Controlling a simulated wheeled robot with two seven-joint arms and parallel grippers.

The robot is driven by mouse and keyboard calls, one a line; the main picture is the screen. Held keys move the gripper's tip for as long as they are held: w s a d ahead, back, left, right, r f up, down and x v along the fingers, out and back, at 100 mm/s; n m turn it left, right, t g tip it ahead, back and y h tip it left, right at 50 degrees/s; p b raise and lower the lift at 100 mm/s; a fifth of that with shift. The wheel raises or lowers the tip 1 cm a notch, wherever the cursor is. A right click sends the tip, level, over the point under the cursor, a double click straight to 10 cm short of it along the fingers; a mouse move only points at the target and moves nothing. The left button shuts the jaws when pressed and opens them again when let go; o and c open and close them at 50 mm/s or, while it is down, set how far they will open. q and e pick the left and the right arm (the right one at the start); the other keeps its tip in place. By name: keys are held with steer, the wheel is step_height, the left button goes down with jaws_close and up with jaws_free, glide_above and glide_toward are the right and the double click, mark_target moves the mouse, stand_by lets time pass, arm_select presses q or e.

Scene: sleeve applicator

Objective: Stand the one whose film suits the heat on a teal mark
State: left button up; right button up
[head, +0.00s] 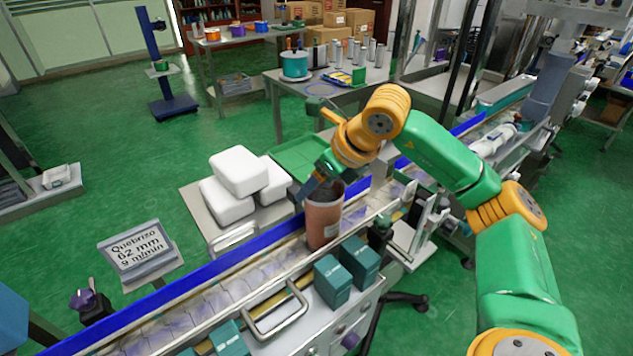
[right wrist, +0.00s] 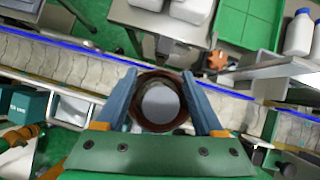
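A reddish-brown cylinder (head: 323,222) with a pale label stands upright at the conveyor in the head view. The right wrist view looks down into its dark round rim (right wrist: 158,82), with a grey disc inside. My right gripper (head: 328,188) is at the cylinder's top; in the right wrist view its two blue-grey fingers (right wrist: 159,85) press it from both sides. I cannot tell whether its base touches the belt. My left gripper is not in view. No teal mark can be clearly made out. A sign (head: 138,250) reads "Quebrizo 62 mm 9 m/min".
The conveyor (head: 215,300) with blue rails runs diagonally across the view. Teal boxes (head: 332,282) stand at its near side by a metal handle (head: 280,315). White containers (head: 238,170) and a green tray (head: 300,155) lie behind it. A table (head: 335,85) with grey cylinders stands farther back.

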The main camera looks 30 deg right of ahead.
steer(key=shift+r, duration=0.3)
steer(key=v, duration=1.1)
steer(key=shift+s+r+p, duration=0.2)
steer(key=shift+r+p, duration=0.1)
steer(key=shift+p, duration=0.15)
steer(key=shift+d, duration=0.1)
